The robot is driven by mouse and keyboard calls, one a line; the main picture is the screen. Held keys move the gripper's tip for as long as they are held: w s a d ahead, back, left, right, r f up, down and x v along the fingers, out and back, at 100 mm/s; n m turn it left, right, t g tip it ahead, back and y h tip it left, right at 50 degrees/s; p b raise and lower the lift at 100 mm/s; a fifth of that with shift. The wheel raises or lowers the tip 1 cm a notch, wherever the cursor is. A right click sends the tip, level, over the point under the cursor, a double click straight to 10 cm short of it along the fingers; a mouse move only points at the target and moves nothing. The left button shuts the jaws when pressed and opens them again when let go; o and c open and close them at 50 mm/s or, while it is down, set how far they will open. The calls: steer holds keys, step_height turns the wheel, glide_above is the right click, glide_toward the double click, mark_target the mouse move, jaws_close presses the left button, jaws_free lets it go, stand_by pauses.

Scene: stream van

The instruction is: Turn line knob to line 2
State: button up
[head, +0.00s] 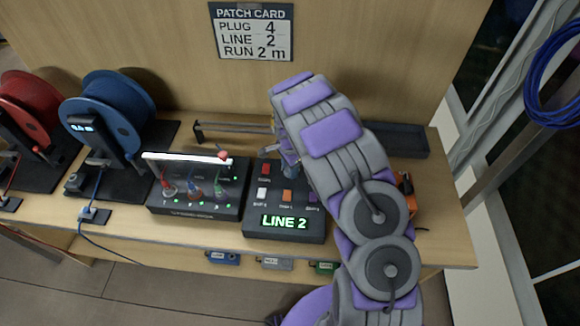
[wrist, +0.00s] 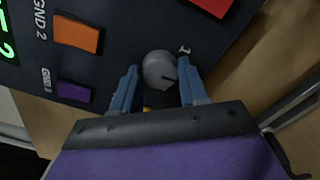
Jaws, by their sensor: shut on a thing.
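The line knob (wrist: 158,68) is a round grey knob with a dark pointer mark on the dark panel. In the wrist view my gripper (wrist: 158,78) has one blue finger on each side of it and is shut on it. In the head view my arm hides the knob, and only part of my gripper (head: 289,166) shows at the panel. The control box (head: 256,226) has a green display (head: 284,222) that reads LINE 2. The patch card (head: 252,32) on the back wall reads plug 4, line 2, run 2 m.
Beside the knob are an orange GND 2 button (wrist: 77,35), a purple button (wrist: 73,91) and a red button (wrist: 212,4). A dark box with cable plugs (head: 195,208) stands left of the control box. Blue (head: 128,110) and red (head: 32,105) reels stand further left.

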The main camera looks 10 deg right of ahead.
steer(key=shift+w+m, duration=0.1)
steer(key=shift+m, duration=0.5)
steer(key=o, duration=1)
steer(key=shift+a, duration=0.1)
steer(key=shift+o, duration=0.2)
step_height(320, 180, up, 17)
steer(key=p, duration=0.2)
steer(key=shift+r, duration=0.15)
